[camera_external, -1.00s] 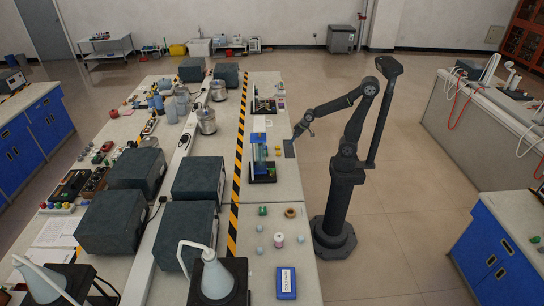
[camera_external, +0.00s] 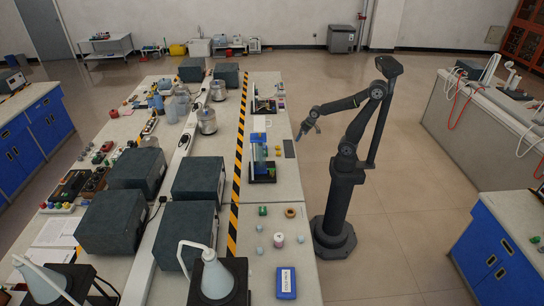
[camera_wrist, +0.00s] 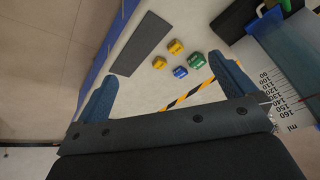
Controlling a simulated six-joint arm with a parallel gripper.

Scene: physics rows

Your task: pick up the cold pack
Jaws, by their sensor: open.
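No label I can read names the cold pack. A flat dark grey slab (camera_external: 289,148) that could be it lies near the right edge of the long bench, and it also shows in the wrist view (camera_wrist: 140,43). A blue box with a white label (camera_external: 286,283) at the bench's near end is another candidate; its print is too small to read. My gripper (camera_external: 299,136) is open and empty, above the bench's edge close to the slab. In the wrist view its two blue fingers (camera_wrist: 162,67) are spread wide, with the slab beyond them.
Small yellow, green and blue blocks (camera_wrist: 180,58) lie beside the slab. A blue-framed stand (camera_external: 262,165) stands left of it. Several small items and a pink-white spool (camera_external: 278,240) lie nearer.

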